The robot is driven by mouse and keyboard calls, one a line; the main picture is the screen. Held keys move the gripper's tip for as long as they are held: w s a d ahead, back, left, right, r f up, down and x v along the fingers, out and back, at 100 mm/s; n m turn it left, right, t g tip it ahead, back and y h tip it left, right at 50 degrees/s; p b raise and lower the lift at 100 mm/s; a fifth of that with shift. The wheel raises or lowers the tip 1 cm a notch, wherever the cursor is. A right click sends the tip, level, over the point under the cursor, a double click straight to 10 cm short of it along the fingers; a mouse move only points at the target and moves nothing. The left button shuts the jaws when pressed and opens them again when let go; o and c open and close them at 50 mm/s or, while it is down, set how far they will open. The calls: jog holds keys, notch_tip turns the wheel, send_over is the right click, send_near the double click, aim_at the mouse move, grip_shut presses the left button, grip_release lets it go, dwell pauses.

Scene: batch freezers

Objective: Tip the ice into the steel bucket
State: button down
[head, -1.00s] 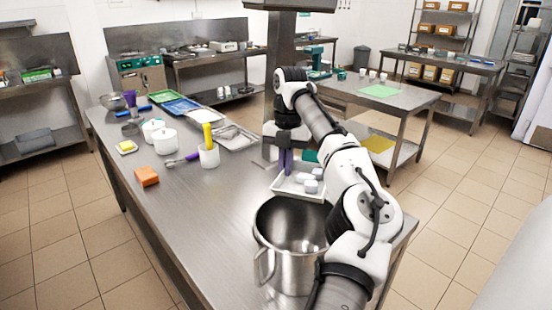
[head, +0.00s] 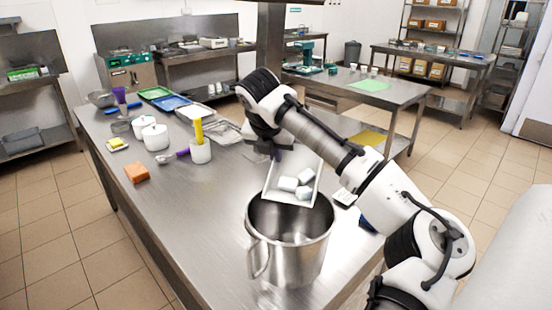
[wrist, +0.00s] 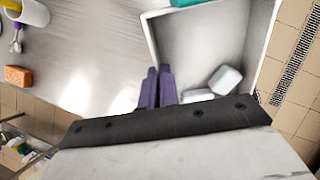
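A white tray (head: 298,160) hangs tilted over the steel bucket (head: 292,260), its low end above the bucket's back rim. White ice cubes (head: 289,184) lie inside at its low end. My gripper (head: 277,154) is at the tray's far, raised end in the head view. In the wrist view its purple fingers (wrist: 158,88) are close together at the tray's wall (wrist: 152,40), shut on it. Two cubes (wrist: 225,79) show in the tray there, partly hidden by the gripper body.
A white pot with a yellow-handled tool (head: 200,150), an orange block (head: 137,173), lidded white jars (head: 155,137) and trays (head: 181,106) stand on the left of the steel table (head: 190,215). The table between the orange block and the bucket is clear.

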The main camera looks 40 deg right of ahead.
jog(key=shift+s+a+r+t+h+b, duration=0.25)
jog(key=shift+h+b, duration=0.35)
jog(key=shift+b, duration=1.3)
jog(key=shift+s+a+t+h+b, duration=0.2)
jog(key=shift+a+t+h+b, duration=0.35)
jog(key=shift+b, duration=1.3)
jog(key=a+t+h+b, duration=0.1)
jog(key=b, duration=0.1)
jog(key=s+a+r+h+b, duration=0.1)
jog(key=h+b, duration=0.1)
jog(key=b, duration=0.1)
jog(key=s+a+t+h+b, duration=0.1)
jog(key=b, duration=0.2)
jog(key=shift+s+a+r+t, duration=0.2)
jog(key=shift+r+t, duration=0.05)
jog(key=shift+t, duration=0.05)
jog(key=shift+s+a+r+t+h+b, duration=0.3)
jog(key=shift+s+a+t+h+b, duration=0.25)
jog(key=shift+b, duration=0.6)
jog(key=shift+a+r+h+b, duration=0.15)
jog(key=shift+r+h+b, duration=0.15)
jog(key=shift+h+b, duration=0.1)
jog(key=shift+p, duration=0.75)
jog(key=shift+f+p, duration=0.2)
jog(key=shift+p, duration=0.65)
jog(key=shift+r, duration=0.25)
